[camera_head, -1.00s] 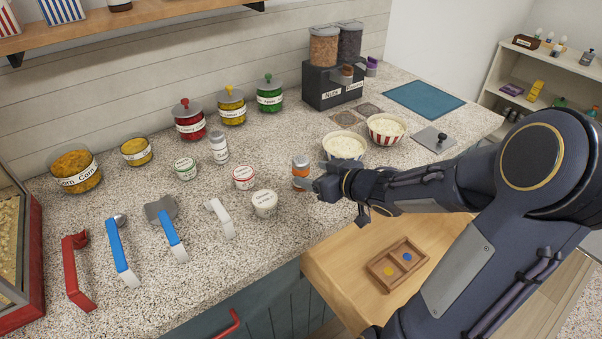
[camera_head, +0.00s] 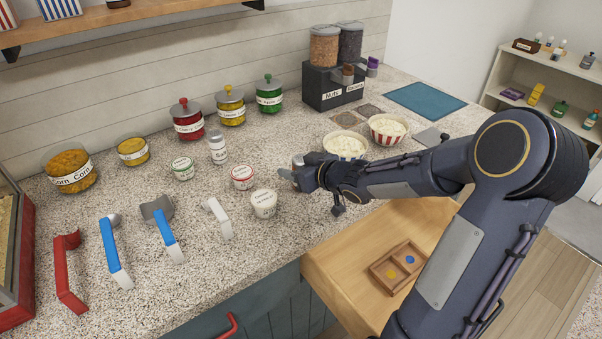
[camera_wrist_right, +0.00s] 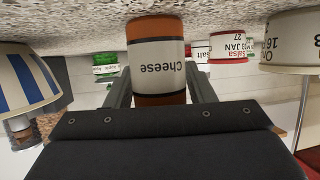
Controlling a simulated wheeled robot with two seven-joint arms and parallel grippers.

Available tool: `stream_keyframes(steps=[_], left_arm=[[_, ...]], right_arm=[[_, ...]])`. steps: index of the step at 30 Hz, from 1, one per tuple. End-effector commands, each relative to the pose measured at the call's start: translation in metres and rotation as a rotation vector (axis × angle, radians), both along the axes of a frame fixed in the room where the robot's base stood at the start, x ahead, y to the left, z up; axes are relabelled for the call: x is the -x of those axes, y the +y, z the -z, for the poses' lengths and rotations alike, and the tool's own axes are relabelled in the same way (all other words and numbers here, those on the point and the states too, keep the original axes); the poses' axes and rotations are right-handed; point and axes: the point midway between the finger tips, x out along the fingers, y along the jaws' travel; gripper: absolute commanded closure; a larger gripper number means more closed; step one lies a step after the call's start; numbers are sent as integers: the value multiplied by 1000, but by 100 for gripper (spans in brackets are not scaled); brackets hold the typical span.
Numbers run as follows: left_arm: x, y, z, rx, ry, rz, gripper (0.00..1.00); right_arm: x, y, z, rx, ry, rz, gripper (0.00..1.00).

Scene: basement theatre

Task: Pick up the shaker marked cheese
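The cheese shaker (camera_wrist_right: 158,55) has an orange body and a white label reading "Cheese". It appears upside down in the right wrist view, between the two fingers of my right gripper (camera_wrist_right: 160,88). The fingers look open, one on each side, with a slim gap; contact cannot be made out for certain. In the head view only the shaker's grey top (camera_head: 298,160) shows clearly on the counter; my right gripper (camera_head: 292,174) hides most of the rest. My left gripper is not in view.
A white tub (camera_head: 264,204) and a red-labelled salsa tub (camera_head: 243,178) stand close left of my gripper on the speckled counter (camera_head: 200,275). A white shaker (camera_head: 218,150) stands behind them. Popcorn bowls (camera_head: 345,145) are behind my wrist. An open drawer (camera_head: 345,270) lies below my forearm.

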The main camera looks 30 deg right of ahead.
Motion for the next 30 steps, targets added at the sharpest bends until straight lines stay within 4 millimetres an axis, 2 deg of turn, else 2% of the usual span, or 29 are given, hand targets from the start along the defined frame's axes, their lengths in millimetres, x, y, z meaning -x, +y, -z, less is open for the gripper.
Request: stream_keyframes(steps=[1,6,8,17,22,25,30], left_arm=[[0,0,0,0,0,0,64],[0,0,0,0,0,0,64],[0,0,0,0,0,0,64],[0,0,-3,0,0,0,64],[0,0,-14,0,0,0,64],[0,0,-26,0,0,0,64],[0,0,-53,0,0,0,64]], right_arm=[[0,0,0,0,0,0,58],[0,0,0,0,0,0,80],[0,0,0,0,-1,0,86],[0,0,-4,1,-1,0,86],[0,0,-22,1,-3,-1,86],[1,0,-41,4,-3,-1,86],[33,0,-80,6,-3,3,86]])
